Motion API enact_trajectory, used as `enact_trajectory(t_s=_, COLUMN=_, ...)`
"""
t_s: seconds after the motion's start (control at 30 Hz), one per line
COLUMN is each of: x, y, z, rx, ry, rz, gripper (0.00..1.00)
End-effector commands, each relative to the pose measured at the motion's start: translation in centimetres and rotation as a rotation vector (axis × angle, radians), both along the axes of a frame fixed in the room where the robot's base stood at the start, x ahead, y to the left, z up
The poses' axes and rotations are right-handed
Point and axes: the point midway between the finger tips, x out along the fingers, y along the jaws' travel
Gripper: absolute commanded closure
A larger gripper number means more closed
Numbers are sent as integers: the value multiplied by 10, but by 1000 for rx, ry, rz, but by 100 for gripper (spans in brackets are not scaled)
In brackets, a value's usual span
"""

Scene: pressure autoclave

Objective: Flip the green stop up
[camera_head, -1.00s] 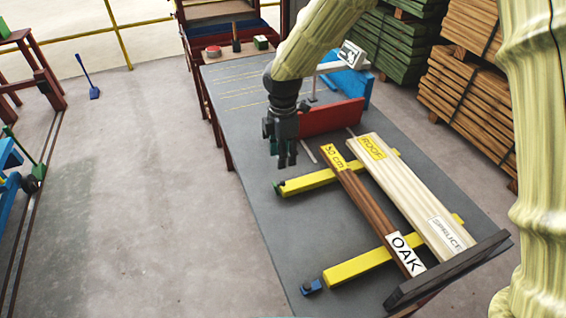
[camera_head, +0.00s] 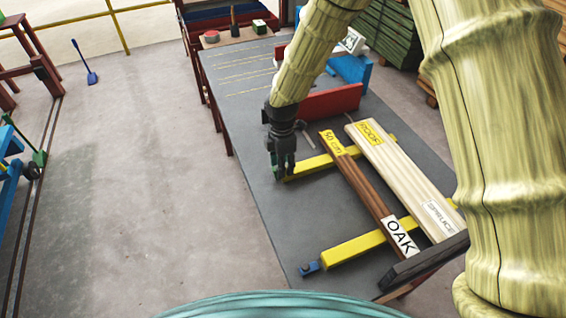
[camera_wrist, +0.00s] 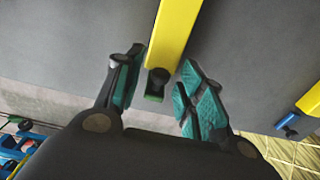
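The green stop (camera_wrist: 154,93) sits at the end of a yellow bar (camera_wrist: 174,32), beside a dark round knob (camera_wrist: 158,77). In the wrist view it lies between the two finger pads of my gripper (camera_wrist: 160,68), with a gap on each side. The gripper is open and empty. In the head view my gripper (camera_head: 282,172) points down at the near-left end of the far yellow bar (camera_head: 312,166). It hides the green stop there.
A second yellow bar (camera_head: 355,249) ends in a blue stop (camera_head: 309,268). An oak board (camera_head: 365,195) and a spruce board (camera_head: 405,178) lie across both bars. A red block (camera_head: 330,102) stands behind my gripper. The grey table (camera_head: 243,130) is clear to the left.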

Motion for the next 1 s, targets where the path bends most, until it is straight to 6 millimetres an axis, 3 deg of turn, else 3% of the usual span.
enact_trajectory(t_s=0.27, x=0, y=0, z=-1, rx=0, ry=0, rz=0, gripper=61)
enact_trajectory(t_s=0.5, x=0, y=-1, z=-1, rx=0, ry=0, rz=-1, gripper=100)
enact_trajectory(t_s=1.0, x=2, y=-4, z=-2, rx=70, ry=31, rz=-1, gripper=100)
